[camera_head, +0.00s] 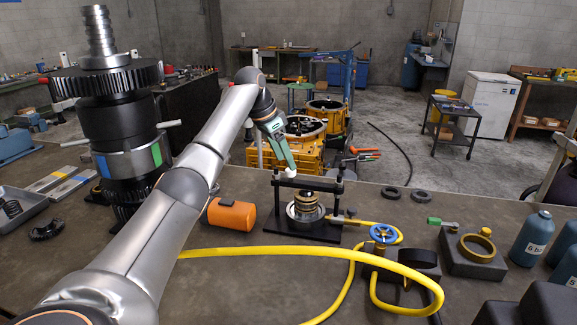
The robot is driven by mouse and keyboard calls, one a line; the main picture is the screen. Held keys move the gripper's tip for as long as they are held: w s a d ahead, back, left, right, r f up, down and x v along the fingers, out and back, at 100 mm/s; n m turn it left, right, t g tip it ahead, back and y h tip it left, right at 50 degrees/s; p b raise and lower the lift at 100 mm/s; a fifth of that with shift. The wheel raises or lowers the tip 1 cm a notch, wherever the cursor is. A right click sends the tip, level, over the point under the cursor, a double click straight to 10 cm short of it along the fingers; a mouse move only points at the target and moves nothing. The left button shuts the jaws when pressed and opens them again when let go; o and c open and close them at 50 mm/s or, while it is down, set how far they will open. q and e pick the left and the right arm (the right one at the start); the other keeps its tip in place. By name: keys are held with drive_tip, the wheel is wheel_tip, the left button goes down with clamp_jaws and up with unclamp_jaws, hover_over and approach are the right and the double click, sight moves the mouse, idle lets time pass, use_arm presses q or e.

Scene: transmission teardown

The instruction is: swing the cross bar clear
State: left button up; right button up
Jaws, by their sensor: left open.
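A small black fixture stands on the bench, with two upright posts on a dark base plate (328,236). Its black cross bar (318,186) spans the posts above a stack of brass-coloured and silver rings (307,202). My left arm reaches over the bench, and its gripper (289,173) points down just above the left half of the cross bar. It is open; its green fingers overlap in this view, and I cannot tell whether the tips touch the bar. My right gripper is not in view.
A yellow hose (262,252) runs across the bench to the fixture, past a blue-handled valve (384,233). An orange cylinder (232,214) lies left of the fixture. A tall black gear shaft (127,125) stands at left; dark bottles (532,238) stand at right.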

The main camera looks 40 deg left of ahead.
sight(288, 170)
use_arm(q)
drive_tip(key=shift+x, duration=1.9)
clamp_jaws()
